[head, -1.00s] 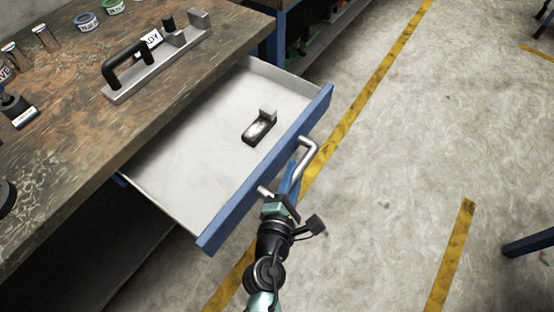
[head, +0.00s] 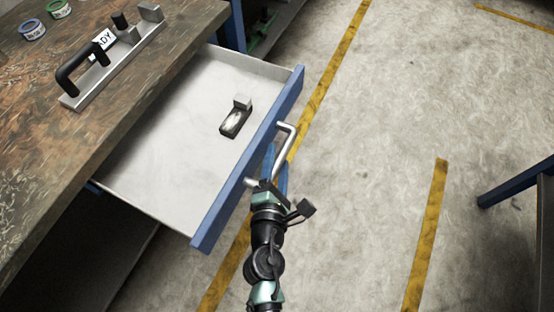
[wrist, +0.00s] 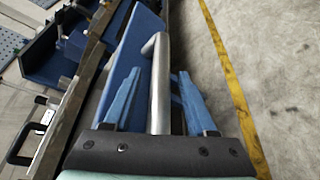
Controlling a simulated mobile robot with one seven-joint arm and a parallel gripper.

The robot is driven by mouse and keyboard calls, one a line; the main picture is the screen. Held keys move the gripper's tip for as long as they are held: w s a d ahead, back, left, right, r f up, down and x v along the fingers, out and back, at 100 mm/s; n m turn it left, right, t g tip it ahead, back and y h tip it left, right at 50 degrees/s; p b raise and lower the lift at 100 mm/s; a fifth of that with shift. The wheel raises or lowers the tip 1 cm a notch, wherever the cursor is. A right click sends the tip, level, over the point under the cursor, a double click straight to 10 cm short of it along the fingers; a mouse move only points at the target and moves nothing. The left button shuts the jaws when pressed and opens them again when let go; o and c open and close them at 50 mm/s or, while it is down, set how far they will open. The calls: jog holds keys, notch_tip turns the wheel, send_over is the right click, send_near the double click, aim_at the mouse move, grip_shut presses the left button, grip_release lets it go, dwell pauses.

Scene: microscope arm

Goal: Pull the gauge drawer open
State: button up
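The drawer (head: 150,160) with a blue front (head: 250,155) is pulled well out from under the workbench. Its light inside shows. A bent metal bar handle (head: 288,143) stands out from the front; it also runs up the middle of the wrist view (wrist: 160,85). My gripper (head: 274,168) is at the near part of the handle. In the wrist view its two blue fingers (wrist: 158,85) stand on either side of the bar, with visible gaps, so it looks open around the handle. A small dark gauge-like piece with a grey block (head: 236,117) lies in the drawer.
The worn workbench (head: 60,150) carries a metal fixture with a black handle (head: 112,60) and small round tins (head: 32,30). A blue frame (head: 515,185) stands at right. The floor (head: 370,130) with yellow lines is clear in front of the drawer.

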jog(key=shift+s, duration=0.1)
jog(key=b+v, duration=0.2)
jog(key=v, duration=1)
jog(key=shift+s, duration=0.4)
